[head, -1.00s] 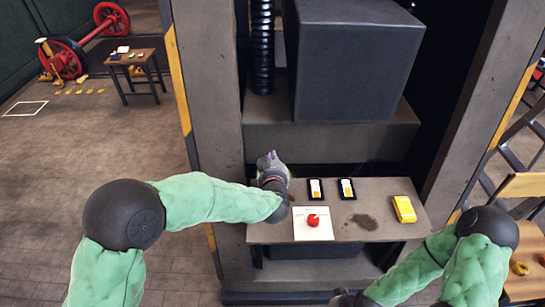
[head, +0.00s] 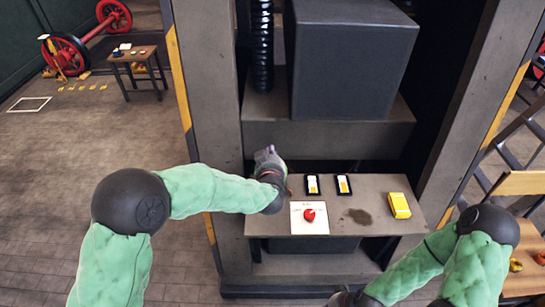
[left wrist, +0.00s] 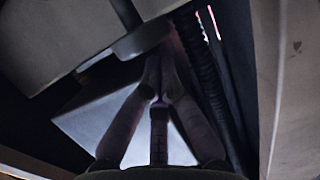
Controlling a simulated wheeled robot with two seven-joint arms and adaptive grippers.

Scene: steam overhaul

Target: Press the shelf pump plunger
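The shelf (head: 350,225) is a grey ledge between two columns. My left gripper (head: 266,152) is at its back left corner, beside the black ribbed hose. In the left wrist view its fingers (left wrist: 159,75) converge and look shut, with nothing seen between them. A grey disc on a thin stem (left wrist: 140,40) is close by the fingertips there. It may be the pump plunger; I cannot tell whether the fingers touch it. In the head view my gripper hides that spot. My right gripper (head: 350,298) is low at the bottom edge, its fingers unclear.
A red knob (head: 309,215) on a white plate, two black-framed cards (head: 313,184) and a yellow box (head: 399,205) are on the shelf, with a dark stain. A large dark block (head: 350,60) stands above and behind. The ribbed hose (head: 262,45) runs upward. Columns flank both sides.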

